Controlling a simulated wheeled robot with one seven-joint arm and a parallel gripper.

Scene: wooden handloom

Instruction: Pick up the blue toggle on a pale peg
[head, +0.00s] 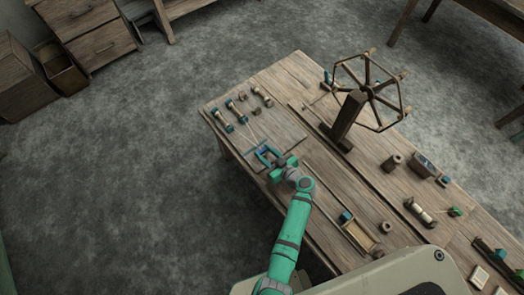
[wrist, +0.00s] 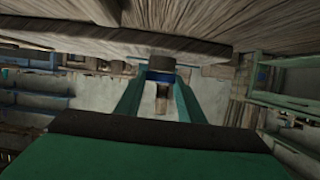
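My gripper (head: 268,156) is at the left part of the wooden table, its two teal fingers apart from each other. A small blue piece, which looks like the blue toggle (head: 263,149), shows at the fingertips. In the wrist view the blue piece (wrist: 160,75) fills the gap between the fingertips, under a dark round block. A narrow pale-brown piece (wrist: 162,98) shows below it between the fingers; I cannot tell whether it is the peg. Whether the fingers press on the toggle or only stand around it is unclear.
Several pegs and spools (head: 237,110) lie at the table's far left. A wheel on a post (head: 368,92) stands to the right of my gripper. A small open box (head: 358,235), dark blocks and a shuttle (head: 420,212) lie on the right part of the table (head: 340,195).

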